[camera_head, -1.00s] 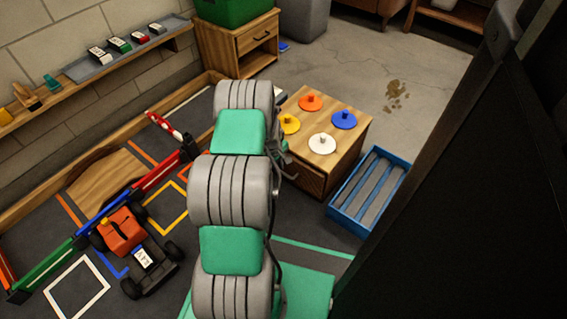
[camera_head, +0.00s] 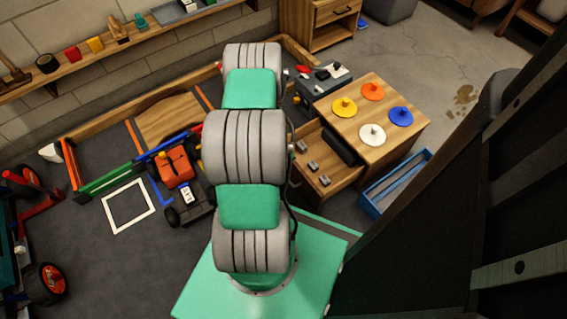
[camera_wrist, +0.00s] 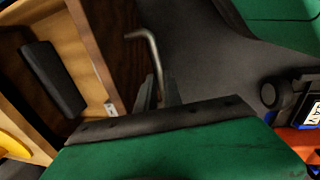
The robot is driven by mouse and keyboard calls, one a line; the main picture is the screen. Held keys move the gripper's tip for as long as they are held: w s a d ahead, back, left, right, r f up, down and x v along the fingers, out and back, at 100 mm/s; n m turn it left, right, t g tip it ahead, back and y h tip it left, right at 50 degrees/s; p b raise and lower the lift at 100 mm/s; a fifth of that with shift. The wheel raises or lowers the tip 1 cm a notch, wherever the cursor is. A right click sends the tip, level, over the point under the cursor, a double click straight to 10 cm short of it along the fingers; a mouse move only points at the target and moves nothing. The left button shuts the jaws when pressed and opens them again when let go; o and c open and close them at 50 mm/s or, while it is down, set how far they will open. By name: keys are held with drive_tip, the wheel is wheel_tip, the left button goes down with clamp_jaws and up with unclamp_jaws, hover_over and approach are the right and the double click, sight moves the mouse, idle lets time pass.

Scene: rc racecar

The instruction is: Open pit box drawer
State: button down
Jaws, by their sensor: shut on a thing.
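The wooden pit box (camera_head: 392,148) stands right of my arm in the head view, with orange, yellow, blue and white knobbed discs on top. Its drawer (camera_head: 340,183) is pulled out to the left, with a dark block and several small grey pieces inside. In the wrist view the open drawer (camera_wrist: 88,75) is at the left, with a dark block (camera_wrist: 52,80) in it. A bent metal handle (camera_wrist: 150,42) stands off its dark front. My gripper (camera_wrist: 158,93) is shut on the handle. In the head view my arm hides the gripper.
A blue tray (camera_head: 372,205) lies right of the pit box. An orange and black toy car (camera_head: 177,170) and low coloured barriers (camera_head: 110,179) are on the floor to the left.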

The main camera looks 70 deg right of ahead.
drive_tip(key=shift+w+a, duration=0.25)
drive_tip(key=shift+a, duration=0.1)
drive_tip(key=c, duration=1.5)
unclamp_jaws()
drive_tip(key=r+p, duration=0.1)
drive_tip(key=r, duration=0.1)
drive_tip(key=a+r+p, duration=0.1)
drive_tip(key=r, duration=0.2)
drive_tip(key=r+p, duration=0.1)
drive_tip(key=r, duration=0.1)
drive_tip(key=shift+w+a+r+p, duration=0.15)
drive_tip(key=shift+w+r+p, duration=0.15)
drive_tip(key=shift+r, duration=0.05)
drive_tip(key=shift+w+r, duration=0.1)
